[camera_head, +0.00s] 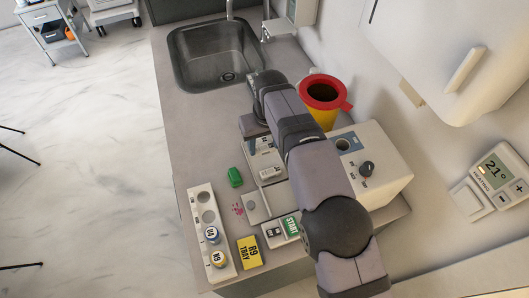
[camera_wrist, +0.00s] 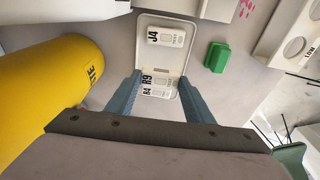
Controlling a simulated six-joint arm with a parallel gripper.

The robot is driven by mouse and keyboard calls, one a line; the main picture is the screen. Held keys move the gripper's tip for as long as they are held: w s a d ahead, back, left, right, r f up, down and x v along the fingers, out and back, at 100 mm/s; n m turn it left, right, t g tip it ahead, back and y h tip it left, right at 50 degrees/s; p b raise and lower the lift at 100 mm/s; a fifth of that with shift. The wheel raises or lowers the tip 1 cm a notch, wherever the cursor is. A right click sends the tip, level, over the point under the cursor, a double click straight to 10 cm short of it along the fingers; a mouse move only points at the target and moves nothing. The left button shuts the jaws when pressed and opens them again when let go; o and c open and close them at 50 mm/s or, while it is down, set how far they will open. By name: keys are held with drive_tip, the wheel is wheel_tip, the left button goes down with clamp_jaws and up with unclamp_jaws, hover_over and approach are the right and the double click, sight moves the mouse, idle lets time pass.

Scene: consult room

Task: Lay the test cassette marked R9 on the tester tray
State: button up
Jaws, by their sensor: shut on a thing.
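My gripper (camera_head: 258,140) is low over a white cassette holder (camera_head: 257,163). In the wrist view the holder (camera_wrist: 148,22) carries cassettes marked J4 (camera_wrist: 165,38), R9 (camera_wrist: 158,80) and R4 (camera_wrist: 158,93). The gripper (camera_wrist: 159,82) is shut on the R9 cassette, its fingers at both ends. R4 lies close beside it, nearer the palm. In the head view the arm hides part of the holder. The tester tray (camera_head: 272,200), a flat grey plate, lies in front of the holder, beside the green START label (camera_head: 291,226); the arm covers its right side.
A yellow R9 TRAY card (camera_head: 249,252) lies near the front edge. A white rack (camera_head: 198,192) with vials stands left, near a green block (camera_head: 235,177). A yellow sharps bin (camera_head: 318,117) and a white machine (camera_head: 385,160) stand right. The sink (camera_head: 205,70) is behind.

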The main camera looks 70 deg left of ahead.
wheel_tip(320, 180, up, 6)
drive_tip(key=shift+f, duration=0.2)
drive_tip(key=shift+d+r+m+b, duration=0.25)
drive_tip(key=shift+r+m+b, duration=0.05)
drive_tip(key=shift+r, duration=0.1)
drive_tip(key=d+r+m+b, duration=0.2)
drive_tip(key=d+r+m, duration=0.2)
drive_tip(key=d+r, duration=0.15)
wheel_tip(320, 180, up, 2)
drive_tip(key=m+t+b, duration=0.1)
drive_tip(key=m, duration=0.3)
hover_over(284, 196)
drive_tip(key=shift+h, duration=0.3)
drive_tip(key=f+p, duration=0.1)
drive_tip(key=f, duration=0.5)
drive_tip(key=f+p, duration=0.1)
drive_tip(key=f, duration=0.4)
drive_tip(key=f+p, duration=0.1)
drive_tip(key=f, duration=0.5)
drive_tip(key=shift+s+d+f, duration=0.2)
drive_tip(key=shift+d+f, duration=0.1)
drive_tip(key=shift+f, duration=0.1)
drive_tip(key=shift+f, duration=0.15)
drive_tip(key=o, duration=0.7)
